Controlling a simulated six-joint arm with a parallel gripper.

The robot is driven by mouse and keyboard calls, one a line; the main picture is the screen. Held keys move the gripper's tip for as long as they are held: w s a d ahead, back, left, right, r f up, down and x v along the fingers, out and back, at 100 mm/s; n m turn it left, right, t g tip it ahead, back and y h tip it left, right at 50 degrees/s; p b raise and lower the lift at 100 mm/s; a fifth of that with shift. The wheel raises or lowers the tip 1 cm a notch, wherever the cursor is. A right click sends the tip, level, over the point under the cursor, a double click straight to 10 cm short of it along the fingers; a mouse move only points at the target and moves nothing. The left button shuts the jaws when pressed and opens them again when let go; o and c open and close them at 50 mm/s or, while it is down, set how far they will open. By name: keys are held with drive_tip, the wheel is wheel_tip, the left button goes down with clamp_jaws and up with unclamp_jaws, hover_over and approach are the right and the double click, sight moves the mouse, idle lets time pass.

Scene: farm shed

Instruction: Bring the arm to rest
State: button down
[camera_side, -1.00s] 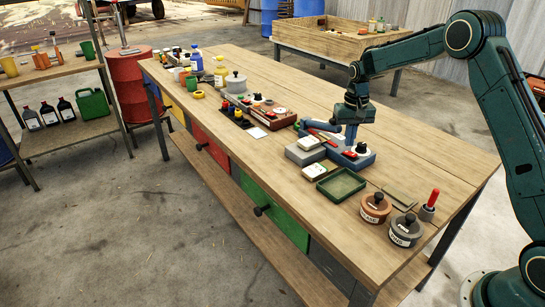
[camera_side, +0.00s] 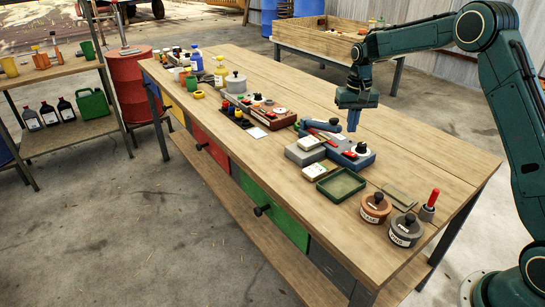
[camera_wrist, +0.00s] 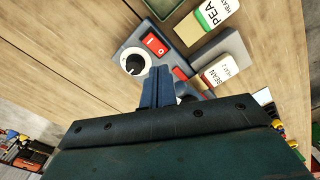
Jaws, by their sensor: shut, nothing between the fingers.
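My teal arm reaches in from the right, and my gripper (camera_side: 353,124) points down above the wooden workbench (camera_side: 420,150). The fingers are together with nothing between them. They are apart from the blue-grey device (camera_side: 355,158) below, which has a dial and a red part on it. In the wrist view my gripper (camera_wrist: 157,88) shows as blue fingers pressed side by side, and they hide part of the device. The device's red rocker switch (camera_wrist: 155,43) and white-ringed black dial (camera_wrist: 134,62) show there.
A green tray (camera_side: 341,185), a brown lidded pot (camera_side: 375,206) and a grey lidded pot (camera_side: 405,229) stand near the bench's front. Bottles, tins and small devices crowd its far left part. The right side of the bench top is mostly clear.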

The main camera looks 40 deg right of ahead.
drive_tip(key=s+a+r+n+t, duration=0.1)
drive_tip(key=s+a+r, duration=0.4)
drive_tip(key=s+r, duration=0.25)
drive_tip(key=s+a+r+n+t, duration=0.2)
drive_tip(key=s+a+r, duration=0.3)
drive_tip(key=s+r, duration=0.25)
drive_tip(key=s+a+n+t, duration=0.1)
drive_tip(key=s+a, duration=0.1)
drive_tip(key=s, duration=0.8)
drive_tip(key=s+a+n+t, duration=0.1)
drive_tip(key=s+a+n, duration=0.1)
drive_tip(key=s, duration=0.8)
drive_tip(key=shift+a+f+t, duration=0.3)
drive_tip(key=shift+a+f, duration=0.1)
drive_tip(key=shift+a, duration=0.25)
